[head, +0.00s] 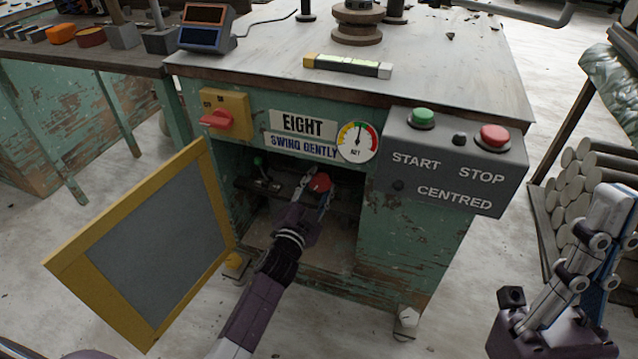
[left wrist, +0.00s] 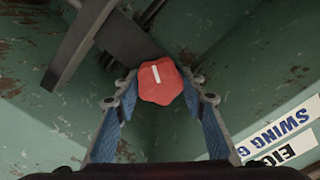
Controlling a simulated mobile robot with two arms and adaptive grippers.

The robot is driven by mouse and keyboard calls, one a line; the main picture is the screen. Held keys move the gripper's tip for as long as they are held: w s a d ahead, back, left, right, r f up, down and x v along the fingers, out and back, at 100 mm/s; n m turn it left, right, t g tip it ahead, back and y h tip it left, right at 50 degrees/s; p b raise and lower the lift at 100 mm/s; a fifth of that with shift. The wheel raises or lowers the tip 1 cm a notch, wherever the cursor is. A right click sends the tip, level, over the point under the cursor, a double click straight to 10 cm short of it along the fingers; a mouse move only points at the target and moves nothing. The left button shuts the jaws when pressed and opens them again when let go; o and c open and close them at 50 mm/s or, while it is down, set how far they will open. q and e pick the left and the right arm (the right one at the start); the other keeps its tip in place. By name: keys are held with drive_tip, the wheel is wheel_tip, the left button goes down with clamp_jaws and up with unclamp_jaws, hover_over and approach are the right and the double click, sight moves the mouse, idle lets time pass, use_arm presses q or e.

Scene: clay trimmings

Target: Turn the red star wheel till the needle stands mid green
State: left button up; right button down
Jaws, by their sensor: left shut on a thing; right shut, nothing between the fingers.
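The red star wheel (head: 320,182) sits inside the open cabinet bay. In the left wrist view the wheel (left wrist: 160,82) shows a white mark on its face, between my two blue-padded fingers. My left gripper (head: 317,186) reaches into the bay and is shut on the wheel. The round gauge (head: 357,142) is on the cabinet front, above and right of the wheel. Its dark needle stands about upright; its exact place in the coloured bands is too small to tell. My right gripper (head: 614,205) is shut and empty at the right, away from the cabinet.
A yellow-framed door (head: 140,245) hangs open left of the bay. A grey START/STOP box (head: 450,165) juts out at the right. A red switch (head: 217,120) is at the upper left.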

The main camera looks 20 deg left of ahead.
use_arm(q)
drive_tip(key=o, duration=1.2)
drive_tip(key=s, duration=1.2)
drive_tip(key=shift+a, duration=0.2)
